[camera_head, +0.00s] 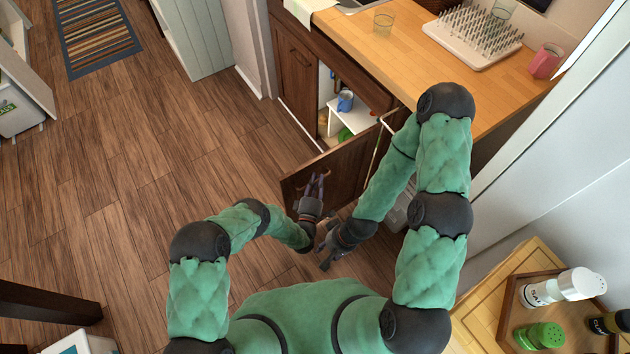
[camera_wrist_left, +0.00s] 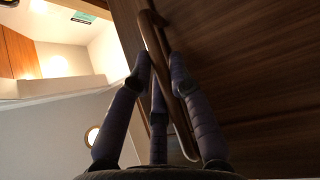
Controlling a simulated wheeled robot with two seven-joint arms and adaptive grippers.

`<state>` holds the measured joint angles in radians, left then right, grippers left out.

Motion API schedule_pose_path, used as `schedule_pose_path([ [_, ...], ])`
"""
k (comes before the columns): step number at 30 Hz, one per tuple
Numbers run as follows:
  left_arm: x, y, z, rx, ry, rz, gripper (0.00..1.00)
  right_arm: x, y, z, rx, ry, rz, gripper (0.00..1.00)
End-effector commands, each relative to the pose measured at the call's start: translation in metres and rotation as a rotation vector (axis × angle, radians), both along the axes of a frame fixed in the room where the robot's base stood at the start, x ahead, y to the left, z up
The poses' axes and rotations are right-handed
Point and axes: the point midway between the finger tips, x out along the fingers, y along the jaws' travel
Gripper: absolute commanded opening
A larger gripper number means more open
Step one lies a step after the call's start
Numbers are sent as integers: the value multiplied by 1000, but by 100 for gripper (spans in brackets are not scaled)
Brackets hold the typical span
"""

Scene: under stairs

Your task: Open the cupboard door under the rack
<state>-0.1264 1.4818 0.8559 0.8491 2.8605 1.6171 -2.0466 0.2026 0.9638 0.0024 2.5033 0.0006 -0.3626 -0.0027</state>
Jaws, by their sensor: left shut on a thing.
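The cupboard door (camera_head: 345,168) is dark wood and stands swung out from the cupboard under the counter, with the inside showing. The rack (camera_head: 472,38) is a white tray with upright pegs on the counter above. My left gripper (camera_head: 316,186) is at the door's outer face near its free edge. In the left wrist view its fingers close around the brown bar handle (camera_wrist_left: 178,108) on the door (camera_wrist_left: 245,70). My right gripper (camera_head: 327,258) is lower, apart from the door and over the floor; its jaw opening is unclear.
Inside the cupboard are a white shelf (camera_head: 355,118), a blue mug (camera_head: 345,101) and something green. A spice tray (camera_head: 515,300) is at lower right. The wooden floor (camera_head: 150,180) at left is clear.

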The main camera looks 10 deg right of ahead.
Motion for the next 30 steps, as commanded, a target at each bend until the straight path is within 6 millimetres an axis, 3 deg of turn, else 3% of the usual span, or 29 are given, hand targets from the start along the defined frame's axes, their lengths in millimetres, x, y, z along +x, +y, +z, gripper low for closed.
schedule_pose_path([
  [2, 1, 1, 0, 2, 0, 1, 0, 0, 0, 0, 0, 0, 0, 40],
  [3, 1, 1, 0, 2, 0, 1, 25, 0, 0, 0, 0, 0, 0, 40],
  [4, 1, 1, 0, 2, 0, 1, 31, 0, 0, 0, 0, 0, 0, 40],
  [17, -6, 3, -2, 1, 3, 0, 31, 0, 0, 0, 0, 0, 0, 40],
  [30, -78, 33, -13, 1, 4, 3, 31, 0, 0, 0, 0, 0, 0, 40],
])
